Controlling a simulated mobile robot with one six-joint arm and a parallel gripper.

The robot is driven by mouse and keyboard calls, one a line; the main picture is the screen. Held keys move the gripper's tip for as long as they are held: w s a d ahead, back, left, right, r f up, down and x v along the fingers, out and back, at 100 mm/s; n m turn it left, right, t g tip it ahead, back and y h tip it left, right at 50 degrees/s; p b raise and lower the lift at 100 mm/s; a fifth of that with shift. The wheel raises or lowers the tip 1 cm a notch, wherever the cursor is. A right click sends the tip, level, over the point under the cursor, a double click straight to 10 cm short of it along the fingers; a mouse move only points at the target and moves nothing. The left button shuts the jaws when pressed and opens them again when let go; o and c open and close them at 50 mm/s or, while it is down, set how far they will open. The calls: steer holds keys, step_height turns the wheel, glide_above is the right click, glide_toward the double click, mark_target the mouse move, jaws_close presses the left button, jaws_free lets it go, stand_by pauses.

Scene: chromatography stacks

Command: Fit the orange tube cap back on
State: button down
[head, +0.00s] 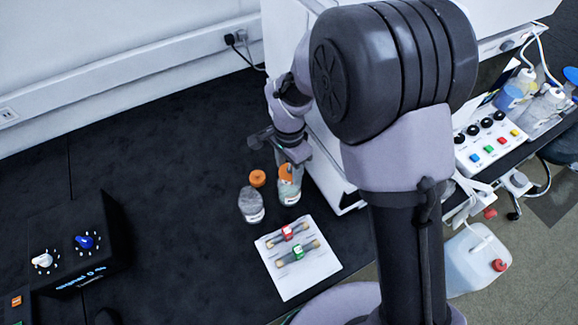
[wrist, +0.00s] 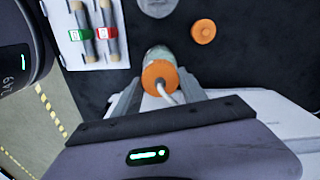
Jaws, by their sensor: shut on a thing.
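The orange tube cap (wrist: 158,76), with a pale tube coming out of it, is between the two fingers of my gripper (wrist: 160,82) in the wrist view. My gripper is shut on it. A clear bottle (head: 290,193) stands upright directly below the cap in the head view, and its shoulder shows past the cap in the wrist view (wrist: 160,55). The cap is at the bottle's mouth; I cannot tell whether it is seated. My gripper (head: 291,164) partly hides the cap in the head view.
A second bottle (head: 251,205) stands close to the left, with a loose orange cap (head: 257,178) on the black bench behind it. A white sheet (head: 294,284) with red- and green-marked columns lies in front. A white instrument stands close on the right.

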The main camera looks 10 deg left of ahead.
mark_target(289, 167)
steer(key=shift+f+b, duration=0.4)
steer(key=shift+f, duration=0.05)
steer(key=c, duration=0.6)
jaws_free()
steer(key=shift+o, duration=0.2)
steer(key=o, duration=0.4)
steer(key=shift+r, duration=0.1)
step_height(289, 167, up, 7)
steer(key=p, duration=0.5)
steer(key=shift+s, duration=0.1)
